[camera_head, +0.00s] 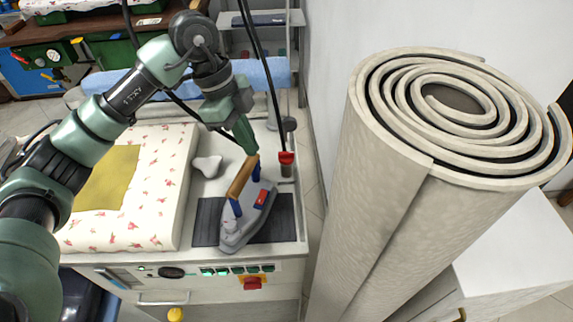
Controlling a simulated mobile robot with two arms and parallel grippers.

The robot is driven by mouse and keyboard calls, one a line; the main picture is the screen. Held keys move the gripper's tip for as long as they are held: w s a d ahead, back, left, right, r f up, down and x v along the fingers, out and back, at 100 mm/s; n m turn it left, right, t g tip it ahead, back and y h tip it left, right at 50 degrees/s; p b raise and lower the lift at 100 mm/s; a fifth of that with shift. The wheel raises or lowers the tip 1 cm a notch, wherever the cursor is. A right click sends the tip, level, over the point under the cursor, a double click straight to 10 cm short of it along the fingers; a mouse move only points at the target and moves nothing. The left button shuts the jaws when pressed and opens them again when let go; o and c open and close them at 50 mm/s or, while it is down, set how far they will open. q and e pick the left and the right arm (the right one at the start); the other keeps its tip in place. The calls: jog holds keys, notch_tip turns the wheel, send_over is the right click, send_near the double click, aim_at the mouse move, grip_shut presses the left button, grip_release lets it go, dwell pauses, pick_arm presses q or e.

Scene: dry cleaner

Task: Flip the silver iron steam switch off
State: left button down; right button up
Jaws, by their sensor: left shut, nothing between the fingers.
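The silver iron (236,233) rests on a dark pad on the ironing station. It has a wooden handle (243,178) on blue posts. A small red switch (262,197) sits in a blue housing on the iron's right side. My left gripper (251,150) points down from above, with its shut fingertips at or just above the far end of the handle. I cannot tell whether it touches the handle. It holds nothing. The switch's exact position is too small to tell. My right gripper is not in view.
A floral-covered ironing pad (155,190) with a yellow cloth (108,178) lies left of the iron. A large rolled carpet (390,200) stands close on the right. Cables hang near my gripper. The station's front panel (190,273) has several green switches and a red one.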

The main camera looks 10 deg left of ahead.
pick_arm(q)
jog(key=shift+s+a+r, duration=0.35)
jog(key=shift+s+a, duration=0.3)
jog(key=shift+a, duration=0.05)
jog(key=shift+s, duration=0.35)
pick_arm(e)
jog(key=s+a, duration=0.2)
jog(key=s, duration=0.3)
pick_arm(q)
jog(key=p, duration=0.2)
send_over(263, 194)
jog(key=a, duration=0.1)
notch_tip(263, 194, down, 7)
jog(key=x, duration=0.3)
jog(key=p+x, duration=0.1)
jog(key=x, duration=0.1)
jog(key=shift+s+a+f, duration=0.1)
jog(key=shift+a+f, duration=0.15)
jog(key=shift+a, duration=0.05)
jog(key=shift+f, duration=0.65)
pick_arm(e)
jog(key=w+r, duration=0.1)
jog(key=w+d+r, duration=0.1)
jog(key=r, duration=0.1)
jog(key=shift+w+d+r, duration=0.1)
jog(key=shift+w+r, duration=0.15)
